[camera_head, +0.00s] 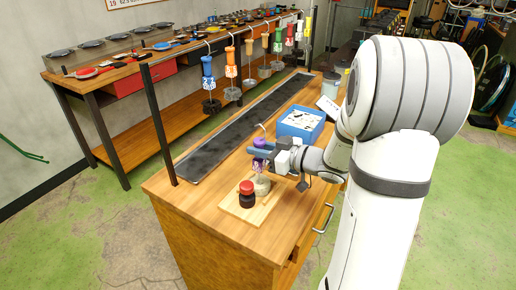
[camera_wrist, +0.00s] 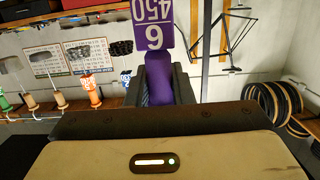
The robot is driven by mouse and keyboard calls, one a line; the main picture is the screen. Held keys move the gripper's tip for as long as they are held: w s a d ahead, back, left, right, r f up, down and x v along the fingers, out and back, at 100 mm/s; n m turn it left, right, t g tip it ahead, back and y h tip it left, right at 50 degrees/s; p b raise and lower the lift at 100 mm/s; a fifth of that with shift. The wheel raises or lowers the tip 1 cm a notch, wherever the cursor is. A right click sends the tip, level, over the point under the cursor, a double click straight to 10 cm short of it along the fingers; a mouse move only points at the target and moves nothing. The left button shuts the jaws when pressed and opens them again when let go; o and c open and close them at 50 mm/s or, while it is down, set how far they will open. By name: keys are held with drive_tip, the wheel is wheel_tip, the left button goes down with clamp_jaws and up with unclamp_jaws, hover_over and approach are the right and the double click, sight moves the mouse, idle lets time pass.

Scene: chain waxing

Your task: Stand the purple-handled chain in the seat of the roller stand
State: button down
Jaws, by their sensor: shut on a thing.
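The purple-handled chain shows its purple handle (camera_head: 260,143) upright between the fingers of my gripper (camera_head: 264,153) at the bench's near end. In the wrist view the purple handle (camera_wrist: 158,72) stands between both dark fingers (camera_wrist: 160,88), with a purple-and-white tag (camera_wrist: 152,25) beyond it. A grey mass (camera_head: 262,184) shows directly below the handle, just over or on a pale wooden board (camera_head: 238,212). I cannot tell whether it touches the board. A red-and-black round piece (camera_head: 246,194) stands on the board, close by at the front left. I cannot make out the stand's seat.
A blue box (camera_head: 300,122) with a white top stands behind my gripper. A long dark tray (camera_head: 240,128) runs along the bench. Several colored-handled chains hang above it, including a blue one (camera_head: 207,68) and an orange one (camera_head: 231,60). The bench's front left (camera_head: 190,205) is clear.

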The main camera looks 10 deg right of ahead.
drive_tip(key=c, duration=1.2)
unclamp_jaws()
drive_tip(key=shift+s, duration=0.1)
drive_tip(key=s+d+r+m+h, duration=0.1)
drive_tip(key=s+d+m+h, duration=0.15)
drive_tip(key=d+h, duration=0.35)
drive_tip(key=s+d+r+m+h, duration=0.1)
drive_tip(key=d+r+m+h, duration=0.1)
drive_tip(key=d+m+h, duration=0.35)
drive_tip(key=s+a+f+g, duration=0.1)
drive_tip(key=s+a+g, duration=0.2)
drive_tip(key=s, duration=0.3)
drive_tip(key=s+a+f+g, duration=0.2)
drive_tip(key=s+a+g, duration=0.1)
drive_tip(key=s+a, duration=0.2)
drive_tip(key=s+a+f+m+g, duration=0.1)
drive_tip(key=s+a, duration=0.3)
drive_tip(key=s, duration=0.5)
drive_tip(key=shift+f+g+b, duration=0.15)
drive_tip(key=shift+g+b, duration=0.2)
drive_tip(key=shift+g, duration=0.55)
